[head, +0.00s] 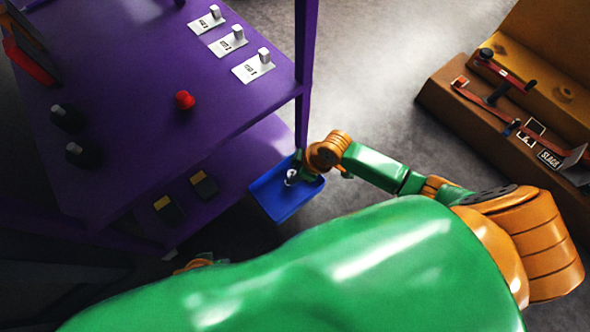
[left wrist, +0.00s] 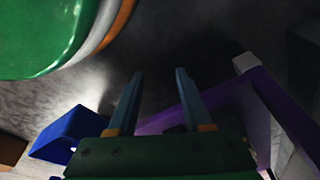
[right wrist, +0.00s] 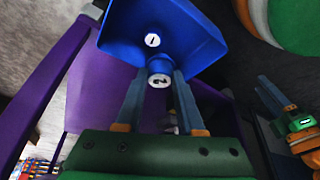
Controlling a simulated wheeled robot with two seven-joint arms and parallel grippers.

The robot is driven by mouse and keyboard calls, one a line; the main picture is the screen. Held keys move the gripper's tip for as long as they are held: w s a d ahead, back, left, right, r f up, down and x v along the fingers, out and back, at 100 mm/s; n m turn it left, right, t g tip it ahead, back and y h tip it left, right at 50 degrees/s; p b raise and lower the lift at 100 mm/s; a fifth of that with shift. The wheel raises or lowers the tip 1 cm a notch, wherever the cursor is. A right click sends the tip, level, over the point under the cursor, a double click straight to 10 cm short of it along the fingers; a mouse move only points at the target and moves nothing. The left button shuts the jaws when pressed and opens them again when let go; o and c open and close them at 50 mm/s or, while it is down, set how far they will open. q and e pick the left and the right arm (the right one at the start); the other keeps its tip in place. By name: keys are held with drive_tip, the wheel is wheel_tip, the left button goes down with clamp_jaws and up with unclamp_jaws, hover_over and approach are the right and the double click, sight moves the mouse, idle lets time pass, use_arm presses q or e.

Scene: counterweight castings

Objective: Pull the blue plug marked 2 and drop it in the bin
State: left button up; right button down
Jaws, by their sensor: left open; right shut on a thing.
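My right gripper (right wrist: 158,92) is shut on the blue plug marked 2 (right wrist: 159,80), whose white numbered face shows between the fingertips in the right wrist view. The blue bin (right wrist: 190,45) lies just beyond the plug there, with a white disc marked 1 (right wrist: 152,40) inside it. In the head view my right gripper (head: 299,172) is over the bin (head: 270,203), beside the purple frame. I cannot tell whether the plug touches the bin. My left gripper (left wrist: 158,85) is open and empty; in the head view it is mostly hidden behind my green body.
The purple bench (head: 120,90) carries white switch plates (head: 253,68), a red button (head: 184,99) and black knobs (head: 68,116). Its lower shelf holds two black-and-yellow items (head: 204,185). A brown case (head: 450,95) with straps stands at the right. Grey floor between is clear.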

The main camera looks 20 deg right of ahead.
drive_tip(key=shift+f, duration=0.4)
drive_tip(key=shift+c, duration=2.2)
unclamp_jaws()
use_arm(q)
drive_tip(key=shift+w+d+r, duration=0.2)
drive_tip(key=shift+w+r, duration=0.3)
drive_tip(key=shift+r, duration=0.25)
use_arm(e)
drive_tip(key=shift+r, duration=0.15)
use_arm(q)
drive_tip(key=s+a+f+p, duration=0.2)
drive_tip(key=s+f+p, duration=0.1)
drive_tip(key=s+p, duration=0.1)
drive_tip(key=shift+s+f, duration=0.3)
drive_tip(key=shift+s, duration=0.15)
use_arm(e)
drive_tip(key=v, duration=0.6)
drive_tip(key=shift+r, duration=0.3)
use_arm(q)
drive_tip(key=shift+a, duration=0.1)
use_arm(e)
drive_tip(key=shift+s+d, duration=0.15)
